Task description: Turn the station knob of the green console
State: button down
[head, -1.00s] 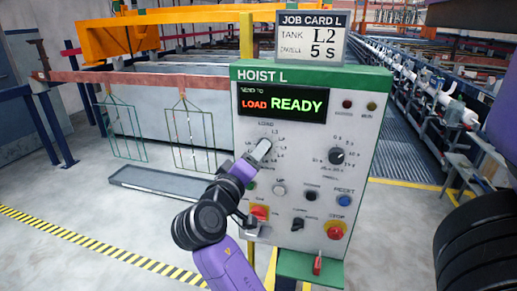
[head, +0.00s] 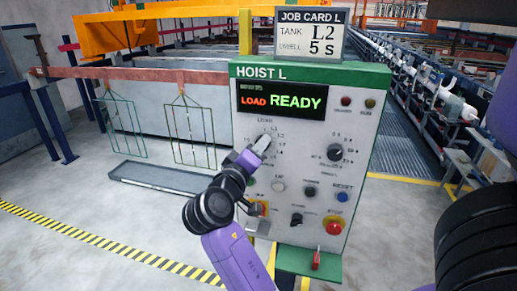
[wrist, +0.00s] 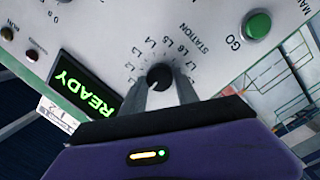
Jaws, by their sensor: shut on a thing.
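The green-trimmed console (head: 300,180), marked HOIST L, stands upright in front of me. Its display (head: 282,101) reads LOAD in red and READY in green. The job card (head: 310,34) above it reads tank L2, dwell 5 s. My gripper (head: 264,144) reaches the station dial on the upper left of the panel and covers the knob in the head view. In the wrist view the dark round station knob (wrist: 159,76) sits between my two fingers, which are shut on it. Labels L1, L2 and others ring it.
The dwell knob (head: 335,152) is right of the station dial. Below are a blue reset button (head: 342,197) and a red stop button (head: 334,227). The green GO button (wrist: 258,25) is near the station dial.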

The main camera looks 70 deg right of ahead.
jog(key=shift+b, duration=0.3)
jog(key=shift+r+m+t+y+b, duration=0.1)
jog(key=shift+m+t+y+b, duration=0.15)
jog(key=shift+m+b, duration=2.6)
jog(key=shift+m+t+y+b, duration=0.15)
jog(key=shift+m+y+b, duration=0.2)
jog(key=shift+m+b, duration=2.5)
jog(key=c, duration=0.9)
grip_release()
jog(key=shift+a, duration=0.1)
